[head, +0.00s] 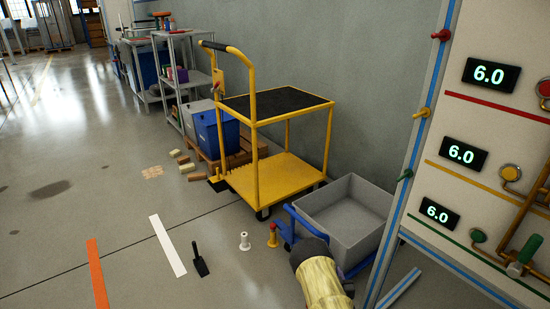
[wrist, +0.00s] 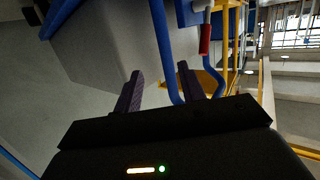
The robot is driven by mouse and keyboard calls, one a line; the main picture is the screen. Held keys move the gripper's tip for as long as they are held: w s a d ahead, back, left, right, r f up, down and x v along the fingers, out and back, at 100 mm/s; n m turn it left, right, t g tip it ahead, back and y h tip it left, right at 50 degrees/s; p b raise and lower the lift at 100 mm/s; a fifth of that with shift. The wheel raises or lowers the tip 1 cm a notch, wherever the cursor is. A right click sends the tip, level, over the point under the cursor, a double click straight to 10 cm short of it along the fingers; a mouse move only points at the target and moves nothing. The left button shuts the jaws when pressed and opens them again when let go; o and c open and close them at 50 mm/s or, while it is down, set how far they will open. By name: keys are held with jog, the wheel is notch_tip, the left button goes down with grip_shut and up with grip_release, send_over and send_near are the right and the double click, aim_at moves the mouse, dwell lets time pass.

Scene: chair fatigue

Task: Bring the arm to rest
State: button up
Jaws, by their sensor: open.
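My arm (head: 325,285) shows in the head view at the bottom, right of the middle, as a yellowish link with a dark joint. It reaches out in front of the grey bin (head: 345,215). My gripper (wrist: 160,88) shows in the wrist view with its two dark, purplish fingers apart and nothing between them. Blue tubes (wrist: 165,50) pass just beyond the fingers, and a grey box wall (wrist: 110,45) fills the upper left there. I cannot tell whether the fingers touch anything. In the head view the gripper's fingers are not clear.
A yellow trolley (head: 275,175) stands behind the bin. A panel with several 6.0 displays (head: 460,153) rises close on the right. A white spool (head: 245,241), an orange-topped peg (head: 272,236) and a black scoop (head: 199,262) are on the floor. The floor at left is mostly clear.

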jog(key=s+r+m+g+h+p, duration=0.1)
jog(key=s+r+m+g+p, duration=0.15)
jog(key=r, duration=0.85)
jog(key=s+r+m+g+h+p, duration=0.1)
jog(key=r+g+p, duration=0.3)
jog(key=r, duration=0.8)
jog(key=s+a+r+n+g+y+p, duration=0.1)
jog(key=s+a+r+n+g+p, duration=0.2)
jog(key=s+r, duration=0.9)
jog(key=s+a+r+g+y+p, duration=0.15)
jog(key=s+r+g+p, duration=0.3)
jog(key=s+r, duration=0.75)
notch_tip(320, 180, up, 34)
jog(key=s+p, duration=0.1)
jog(key=p, duration=3.6)
jog(key=shift+s+a+r+t+h, duration=0.25)
jog(key=shift+s+a+t+h, duration=0.1)
jog(key=shift+a+t, duration=0.1)
